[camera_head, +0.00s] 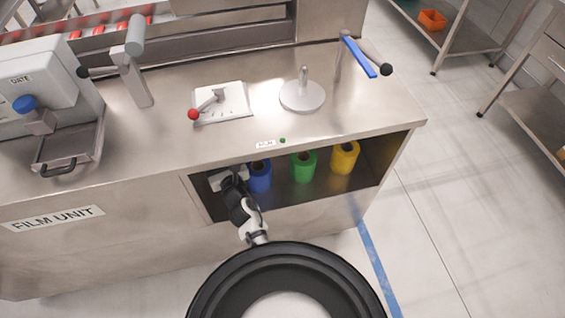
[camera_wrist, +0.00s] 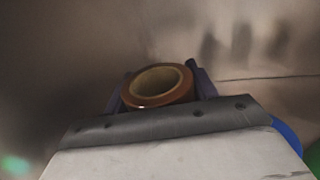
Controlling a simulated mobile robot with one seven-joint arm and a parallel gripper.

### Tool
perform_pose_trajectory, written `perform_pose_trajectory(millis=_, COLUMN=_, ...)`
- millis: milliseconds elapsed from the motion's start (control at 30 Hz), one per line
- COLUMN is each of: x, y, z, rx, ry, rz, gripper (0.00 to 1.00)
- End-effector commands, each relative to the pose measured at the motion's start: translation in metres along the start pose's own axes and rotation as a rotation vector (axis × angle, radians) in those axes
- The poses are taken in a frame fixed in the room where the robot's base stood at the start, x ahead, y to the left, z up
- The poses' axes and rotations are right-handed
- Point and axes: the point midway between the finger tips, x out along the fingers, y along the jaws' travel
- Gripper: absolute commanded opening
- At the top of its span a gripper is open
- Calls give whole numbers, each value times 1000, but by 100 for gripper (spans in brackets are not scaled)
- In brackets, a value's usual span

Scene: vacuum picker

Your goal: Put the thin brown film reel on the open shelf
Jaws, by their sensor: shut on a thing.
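The thin brown film reel (camera_wrist: 158,88) shows in the wrist view, between the fingers of my gripper (camera_wrist: 160,92), which is shut on it. In the head view my gripper (camera_head: 228,178) is inside the left part of the open shelf (camera_head: 225,210) under the counter. The brown reel cannot be made out there, hidden by my gripper. Whether the reel touches the shelf floor cannot be told.
The counter (camera_head: 350,110) above bears a round spindle plate (camera_head: 302,96) and a red-knobbed lever (camera_head: 194,113).

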Motion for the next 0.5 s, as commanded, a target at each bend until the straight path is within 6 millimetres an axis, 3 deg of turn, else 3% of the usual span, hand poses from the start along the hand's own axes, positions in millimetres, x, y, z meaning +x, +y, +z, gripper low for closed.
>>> perform_pose_trajectory(millis=167, x=0, y=0, z=-2, rx=0, ry=-1, rz=0, gripper=29)
perform_pose_trajectory(millis=500, x=0, y=-1, z=-51, rx=2, ry=-1, rz=-3, gripper=29)
